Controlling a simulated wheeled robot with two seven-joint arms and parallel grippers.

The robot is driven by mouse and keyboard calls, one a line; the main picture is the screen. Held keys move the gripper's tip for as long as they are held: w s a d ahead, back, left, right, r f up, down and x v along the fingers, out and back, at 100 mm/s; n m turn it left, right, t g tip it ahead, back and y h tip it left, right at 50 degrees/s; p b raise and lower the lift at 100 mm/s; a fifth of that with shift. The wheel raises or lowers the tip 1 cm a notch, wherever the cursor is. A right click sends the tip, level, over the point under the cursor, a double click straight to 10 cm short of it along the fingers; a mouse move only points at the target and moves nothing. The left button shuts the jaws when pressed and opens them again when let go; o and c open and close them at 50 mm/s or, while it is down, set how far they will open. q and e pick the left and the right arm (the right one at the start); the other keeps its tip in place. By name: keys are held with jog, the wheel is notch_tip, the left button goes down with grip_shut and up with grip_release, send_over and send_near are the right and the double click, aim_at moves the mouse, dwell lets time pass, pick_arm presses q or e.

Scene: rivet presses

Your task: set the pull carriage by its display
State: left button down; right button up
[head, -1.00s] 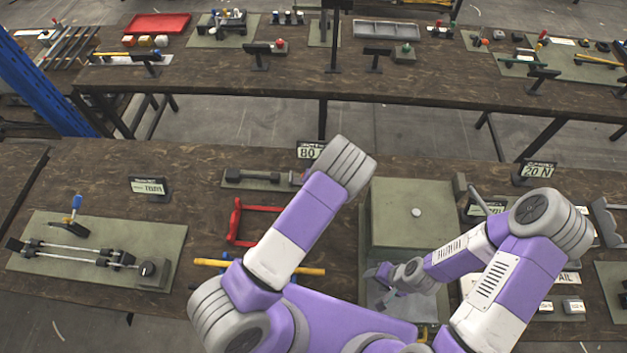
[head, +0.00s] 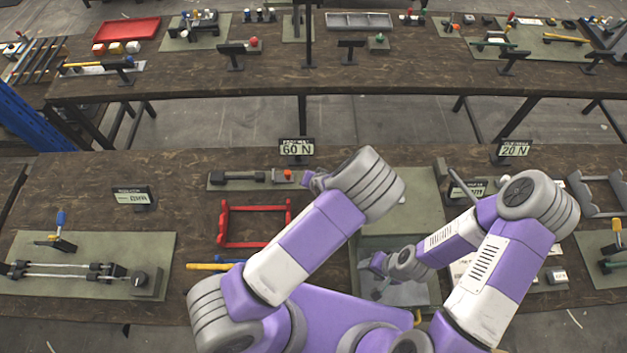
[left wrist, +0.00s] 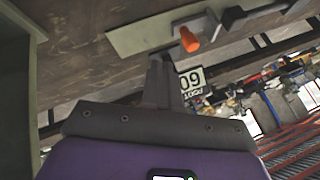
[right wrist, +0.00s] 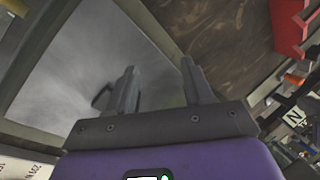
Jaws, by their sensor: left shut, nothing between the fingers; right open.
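A long grey plate (head: 225,179) at the back middle carries a dark bar-like part (head: 240,176) and an orange knob (head: 288,174). A display (head: 296,149) behind it reads 60 N. Which part is the pull carriage I cannot tell for sure. My left gripper (head: 308,181) is shut and empty, just right of the orange knob. In the left wrist view the shut fingers (left wrist: 163,62) are close to the orange knob (left wrist: 190,40); contact cannot be told. My right gripper (head: 372,272) is open and empty over the grey box (head: 400,235); its open fingers show in the right wrist view (right wrist: 158,82).
A red frame (head: 253,222) lies in front of the plate. At left, a green panel (head: 60,295) carries rails and a slider, with a small display (head: 132,196) behind. A 20 N display (head: 514,149) stands at right. The bench between left panel and red frame is clear.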

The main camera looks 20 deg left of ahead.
pick_arm(q)
jog(key=shift+v, duration=1)
jog(key=c, duration=1.6)
grip_release()
jog(key=shift+d+r, duration=0.15)
jog(key=shift+o, duration=1)
jog(key=shift+n, duration=0.3)
jog(key=o, duration=0.5)
jog(key=w+n, duration=0.1)
jog(key=a+f+n, duration=0.1)
jog(key=n, duration=0.1)
jog(key=w+a+f+n, duration=0.1)
jog(key=n, duration=0.1)
jog(key=shift+w+a+f+g, duration=0.1)
jog(key=shift+w+f+g, duration=0.1)
jog(key=shift+w+g, duration=0.15)
jog(key=n+g, duration=0.3)
jog(key=n, duration=0.4)
send_near(288, 172)
jog(key=a+f, duration=0.1)
jog(key=shift+n+t+h, duration=0.25)
jog(key=shift+n+h, duration=0.05)
jog(key=shift+h, duration=0.2)
jog(key=x, duration=0.7)
jog(key=shift+s+a+f+p, duration=0.1)
jog(key=shift+a+f+p, duration=0.1)
jog(key=shift+a+p, duration=0.1)
grip_shut()
